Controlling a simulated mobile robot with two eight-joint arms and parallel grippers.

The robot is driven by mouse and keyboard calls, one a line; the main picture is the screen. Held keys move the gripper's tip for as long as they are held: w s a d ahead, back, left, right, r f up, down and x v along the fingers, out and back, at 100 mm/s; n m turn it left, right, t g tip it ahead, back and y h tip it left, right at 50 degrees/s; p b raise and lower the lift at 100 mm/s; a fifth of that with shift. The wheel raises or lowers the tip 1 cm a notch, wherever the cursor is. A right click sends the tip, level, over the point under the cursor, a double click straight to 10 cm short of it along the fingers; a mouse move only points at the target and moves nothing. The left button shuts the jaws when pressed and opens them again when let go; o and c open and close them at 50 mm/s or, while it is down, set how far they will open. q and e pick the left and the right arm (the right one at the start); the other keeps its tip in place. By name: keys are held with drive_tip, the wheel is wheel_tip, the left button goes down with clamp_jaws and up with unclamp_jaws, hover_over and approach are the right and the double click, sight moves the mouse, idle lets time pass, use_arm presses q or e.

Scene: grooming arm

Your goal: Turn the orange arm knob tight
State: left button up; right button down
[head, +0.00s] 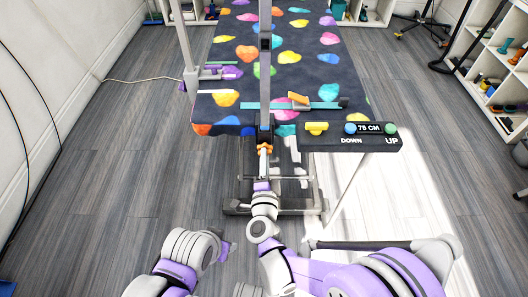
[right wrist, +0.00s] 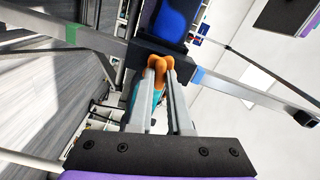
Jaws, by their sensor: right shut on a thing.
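The orange arm knob (head: 265,148) sits below the front edge of the grooming table (head: 223,115), at the foot of the upright grey post (head: 265,75). In the right wrist view the orange knob (right wrist: 158,65) is between the tips of my right gripper (right wrist: 161,72), which is shut on it. My right gripper (head: 264,165) reaches up to the knob from below in the head view. The knob's far side is hidden. My left arm shows at the bottom left of the head view; its fingers are not clear there.
A control panel (head: 350,138) with DOWN and UP buttons juts from the table's front right. A teal bar (head: 325,105) lies across the tabletop. A white shelf (head: 490,75) stands at the right. The grey floor (head: 110,190) at left is clear except for a cable.

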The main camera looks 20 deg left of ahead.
drive_tip(key=shift+m, duration=1.5)
drive_tip(key=c, duration=0.8)
unclamp_jaws()
drive_tip(key=shift+o, duration=0.2)
drive_tip(key=v, duration=0.8)
drive_tip(key=shift+b, duration=0.45)
